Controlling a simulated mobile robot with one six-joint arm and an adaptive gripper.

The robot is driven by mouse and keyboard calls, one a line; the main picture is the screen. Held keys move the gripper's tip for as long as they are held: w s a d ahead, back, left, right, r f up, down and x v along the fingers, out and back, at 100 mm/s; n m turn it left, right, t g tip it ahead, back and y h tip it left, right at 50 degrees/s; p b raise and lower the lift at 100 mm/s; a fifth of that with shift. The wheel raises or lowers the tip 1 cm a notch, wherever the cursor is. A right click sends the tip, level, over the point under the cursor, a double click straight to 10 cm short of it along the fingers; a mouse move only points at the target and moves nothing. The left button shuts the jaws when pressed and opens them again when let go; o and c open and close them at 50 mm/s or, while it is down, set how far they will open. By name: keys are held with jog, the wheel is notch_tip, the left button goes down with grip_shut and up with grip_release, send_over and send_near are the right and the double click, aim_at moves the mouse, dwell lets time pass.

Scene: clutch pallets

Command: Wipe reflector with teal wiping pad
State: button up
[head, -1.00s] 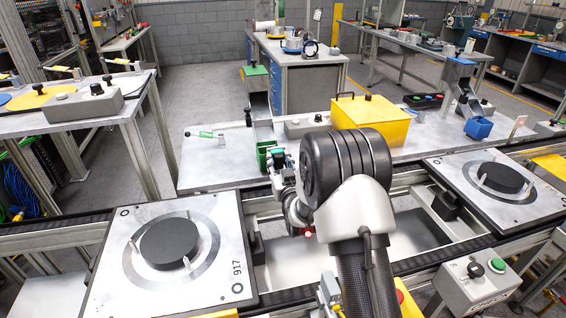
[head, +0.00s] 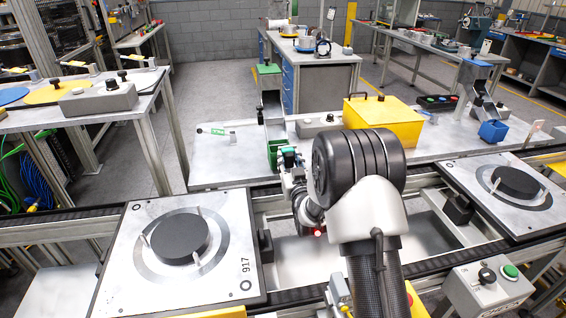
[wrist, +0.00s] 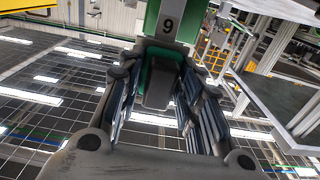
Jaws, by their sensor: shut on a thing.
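My gripper (head: 289,155) is at the front edge of the grey bench, close beside a green bin at the foot of a chute. A small teal piece, apparently the wiping pad (head: 291,150), shows at its tip. I cannot tell whether the fingers touch that marked part. I cannot pick out the reflector for certain in either view.
The green bin (head: 273,151) and a yellow box (head: 383,125) stand on the bench (head: 235,172). Left (head: 120,275) and right (head: 548,215) pallets carry black discs on the conveyor. A control box (head: 488,292) is at front right.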

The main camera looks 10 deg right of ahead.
jog(key=shift+d, duration=1.8)
jog(key=shift+a+r, duration=0.1)
jog(key=shift+a, duration=0.1)
jog(key=a, duration=0.6)
jog(key=shift+s+a, duration=0.1)
jog(key=shift+s, duration=0.05)
jog(key=shift+s, duration=2.95)
jog(key=shift+s, duration=1.45)
